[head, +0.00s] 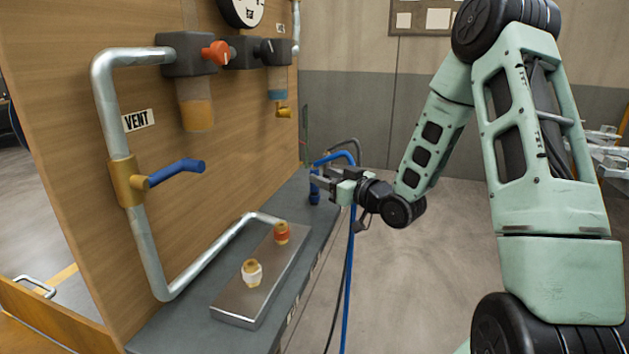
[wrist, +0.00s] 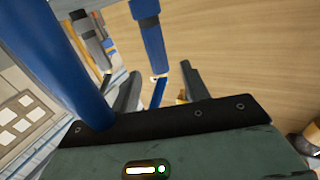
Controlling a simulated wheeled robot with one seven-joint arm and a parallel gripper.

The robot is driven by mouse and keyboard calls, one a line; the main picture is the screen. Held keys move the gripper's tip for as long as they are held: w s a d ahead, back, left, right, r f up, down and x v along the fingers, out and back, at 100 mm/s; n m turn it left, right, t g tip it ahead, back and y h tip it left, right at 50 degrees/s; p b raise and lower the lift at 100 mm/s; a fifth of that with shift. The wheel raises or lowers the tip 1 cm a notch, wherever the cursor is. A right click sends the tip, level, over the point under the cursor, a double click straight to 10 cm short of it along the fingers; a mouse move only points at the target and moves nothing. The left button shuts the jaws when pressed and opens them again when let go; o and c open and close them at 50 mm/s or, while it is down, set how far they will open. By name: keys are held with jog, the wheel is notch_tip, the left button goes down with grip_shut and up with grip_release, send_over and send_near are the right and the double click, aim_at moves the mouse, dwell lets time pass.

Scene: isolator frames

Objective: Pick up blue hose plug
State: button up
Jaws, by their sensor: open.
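The blue hose plug (head: 314,189) stands at the far end of the grey bench, with a blue hose beside it, partly hidden by my gripper. In the wrist view a blue cylinder that looks like the plug (wrist: 151,40) shows at the top middle, above and beyond my fingers. My gripper (head: 322,182) is open, its fingers beside the plug. In the wrist view the dark fingers of my gripper (wrist: 160,88) stand apart with no object clearly held. Whether a finger touches the plug cannot be told.
A blue hose (head: 350,240) hangs off the bench edge near my wrist; it crosses the left of the wrist view (wrist: 65,65). A wooden panel (head: 255,130) with pipes and a blue-handled valve (head: 176,174) rises at left. A metal plate (head: 263,277) holds two brass fittings.

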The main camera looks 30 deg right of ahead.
aim_at(318, 173)
jog(key=w, duration=0.2)
jog(key=w+a, duration=0.1)
jog(key=w, duration=0.1)
jog(key=shift+w+r, duration=0.1)
jog(key=shift+w, duration=0.1)
jog(key=shift+c, duration=0.4)
grip_shut()
notch_tip(318, 173, up, 10)
jog(key=shift+d+p, duration=0.1)
jog(key=shift+p, duration=0.55)
jog(key=shift+r, duration=0.15)
